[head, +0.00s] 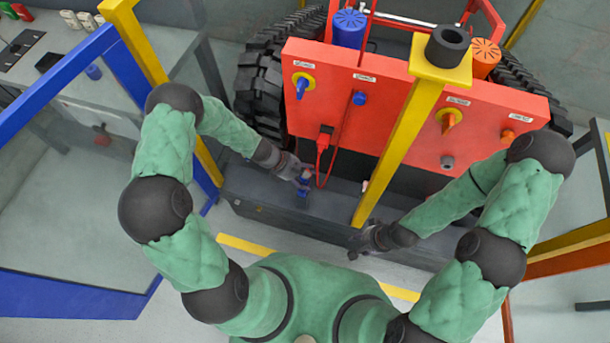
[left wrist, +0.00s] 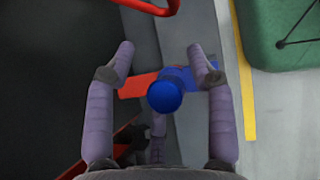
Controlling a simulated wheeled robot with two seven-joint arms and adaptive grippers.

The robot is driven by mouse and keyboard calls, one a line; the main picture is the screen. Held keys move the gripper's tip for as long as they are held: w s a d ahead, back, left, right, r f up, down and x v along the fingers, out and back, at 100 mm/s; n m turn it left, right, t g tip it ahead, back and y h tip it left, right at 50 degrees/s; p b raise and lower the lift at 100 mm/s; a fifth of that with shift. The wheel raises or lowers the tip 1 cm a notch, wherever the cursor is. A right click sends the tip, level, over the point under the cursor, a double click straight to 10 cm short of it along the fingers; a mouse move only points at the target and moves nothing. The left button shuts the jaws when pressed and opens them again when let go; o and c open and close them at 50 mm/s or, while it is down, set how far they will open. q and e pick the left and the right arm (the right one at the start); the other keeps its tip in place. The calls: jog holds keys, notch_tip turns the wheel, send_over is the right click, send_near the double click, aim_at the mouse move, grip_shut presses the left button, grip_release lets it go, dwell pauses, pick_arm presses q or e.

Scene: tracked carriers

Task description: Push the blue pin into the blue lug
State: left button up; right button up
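A blue pin (left wrist: 164,96) with a round head shows between the fingers of my left gripper (left wrist: 165,62) in the left wrist view. The fingers are spread, with a visible gap to the round head. A blue body and a red strip lie below the head; I cannot tell which part is the lug. In the head view my left gripper (head: 303,178) is over the dark ledge, beside blue parts (head: 303,190). The red panel bears a blue fitting (head: 359,98). My right gripper (head: 362,240) is near the ledge's front edge, its fingers too small to read.
The red panel (head: 400,115) stands behind the dark ledge (head: 255,195). A yellow post (head: 405,135) rises between my arms. A red cable (head: 322,155) hangs near my left gripper. A blue frame (head: 60,85) stands at the left. Yellow floor tape (head: 245,246) runs before the ledge.

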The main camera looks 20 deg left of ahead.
pick_arm(q)
jog(key=shift+s+d+f, duration=0.2)
jog(key=shift+s+f, duration=0.2)
jog(key=shift+s, duration=0.05)
jog(key=shift+s+a+r, duration=0.1)
jog(key=shift+a, duration=0.05)
jog(key=shift+w+a+r, duration=0.15)
jog(key=shift+w+r, duration=0.1)
